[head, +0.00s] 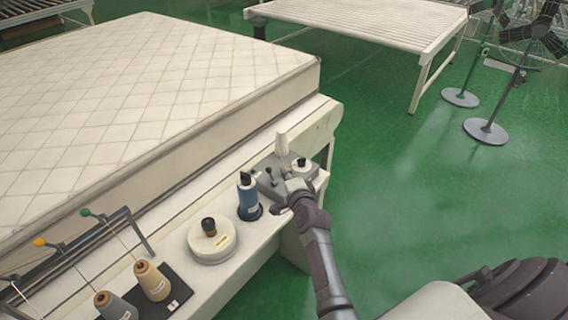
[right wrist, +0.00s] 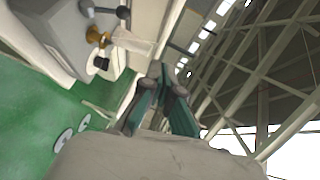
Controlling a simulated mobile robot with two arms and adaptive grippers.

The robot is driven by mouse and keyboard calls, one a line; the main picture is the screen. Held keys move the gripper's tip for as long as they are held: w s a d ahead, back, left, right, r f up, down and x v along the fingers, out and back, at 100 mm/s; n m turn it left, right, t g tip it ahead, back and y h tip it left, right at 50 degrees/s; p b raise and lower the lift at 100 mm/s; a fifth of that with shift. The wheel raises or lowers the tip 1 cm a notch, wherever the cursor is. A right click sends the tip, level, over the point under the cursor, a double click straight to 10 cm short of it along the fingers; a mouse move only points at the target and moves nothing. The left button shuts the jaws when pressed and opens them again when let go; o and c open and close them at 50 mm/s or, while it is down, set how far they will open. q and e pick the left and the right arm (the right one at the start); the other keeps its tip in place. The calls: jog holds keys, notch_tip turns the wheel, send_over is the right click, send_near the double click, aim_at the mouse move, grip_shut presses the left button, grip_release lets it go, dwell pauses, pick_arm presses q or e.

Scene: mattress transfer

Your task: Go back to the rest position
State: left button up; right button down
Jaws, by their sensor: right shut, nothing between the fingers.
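My right gripper (right wrist: 160,72) shows in the right wrist view with its fingertips together and nothing between them. In the head view my right arm reaches up from the bottom to the edge of a white work table (head: 245,255). The hand is beside a grey sewing device (head: 272,182) and partly covers it. I cannot tell if they touch. The device also shows at the top left of the right wrist view (right wrist: 92,60). My left gripper is out of view.
A quilted white mattress (head: 150,80) lies left of the table's ledge. A blue spool (head: 248,198), a round white pot (head: 212,243) and thread cones (head: 152,281) stand on the ledge. A slatted table (head: 360,22) and fan stands (head: 486,131) are behind. Green floor at right is clear.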

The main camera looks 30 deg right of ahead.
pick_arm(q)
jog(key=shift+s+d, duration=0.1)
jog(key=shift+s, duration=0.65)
pick_arm(e)
jog(key=shift+s+a+r, duration=0.1)
jog(key=shift+s+a, duration=0.05)
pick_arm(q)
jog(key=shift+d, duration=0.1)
pick_arm(e)
jog(key=shift+s, duration=0.15)
